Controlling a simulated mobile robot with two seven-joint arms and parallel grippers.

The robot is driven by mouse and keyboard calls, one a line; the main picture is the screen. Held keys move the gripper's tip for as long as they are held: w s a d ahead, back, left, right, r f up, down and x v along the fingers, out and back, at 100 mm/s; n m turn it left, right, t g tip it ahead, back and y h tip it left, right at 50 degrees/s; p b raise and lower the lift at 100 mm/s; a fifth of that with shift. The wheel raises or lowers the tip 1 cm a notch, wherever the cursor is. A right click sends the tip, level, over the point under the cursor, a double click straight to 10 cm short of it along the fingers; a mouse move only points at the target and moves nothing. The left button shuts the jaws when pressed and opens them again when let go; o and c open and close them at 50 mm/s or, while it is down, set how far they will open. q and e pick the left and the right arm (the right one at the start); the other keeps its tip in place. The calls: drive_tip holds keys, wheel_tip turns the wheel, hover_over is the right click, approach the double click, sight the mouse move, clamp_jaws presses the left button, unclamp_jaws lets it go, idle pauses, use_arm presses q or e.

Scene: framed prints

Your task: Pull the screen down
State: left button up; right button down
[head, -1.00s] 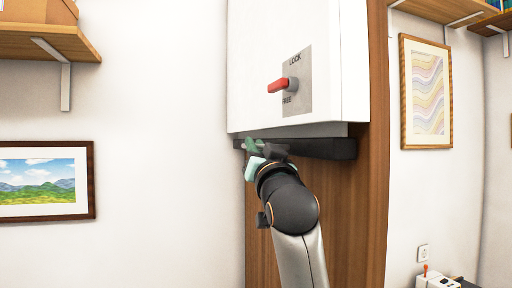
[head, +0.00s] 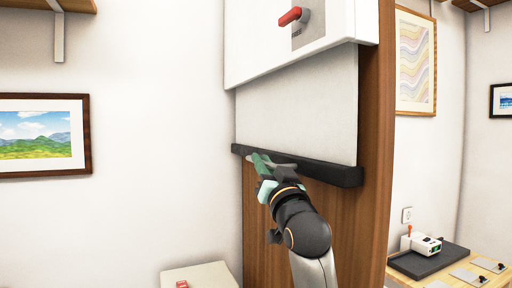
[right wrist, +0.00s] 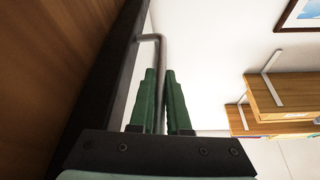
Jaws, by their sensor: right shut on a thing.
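The grey-white screen (head: 300,105) hangs partly out of the white housing (head: 255,40), in front of a wooden panel. Its black bottom bar (head: 335,174) runs along the lower edge. My right gripper (head: 258,160) is at the left part of the bar. In the right wrist view its green fingers (right wrist: 161,75) are shut around a thin bent metal handle (right wrist: 162,50) on the bar. The red lever (head: 290,16) on the housing shows at the top; its label is cut off. My left gripper is not in view.
A cream-coloured surface (head: 200,275) with a red item stands below left. A wooden table (head: 405,283) with a small white device (head: 425,243) is at the lower right. A landscape print (head: 42,135) hangs left. Wooden panel (head: 262,200) shows below the bar.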

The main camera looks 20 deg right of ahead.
use_arm(q)
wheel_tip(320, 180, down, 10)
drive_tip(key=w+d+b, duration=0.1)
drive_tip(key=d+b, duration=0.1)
drive_tip(key=b, duration=1.1)
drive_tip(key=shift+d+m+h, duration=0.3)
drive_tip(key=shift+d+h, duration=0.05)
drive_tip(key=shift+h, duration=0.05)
use_arm(e)
wheel_tip(320, 180, down, 33)
drive_tip(key=shift+r, duration=0.15)
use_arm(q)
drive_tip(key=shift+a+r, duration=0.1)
use_arm(e)
drive_tip(key=c, duration=0.9)
unclamp_jaws()
drive_tip(key=shift+s, duration=0.1)
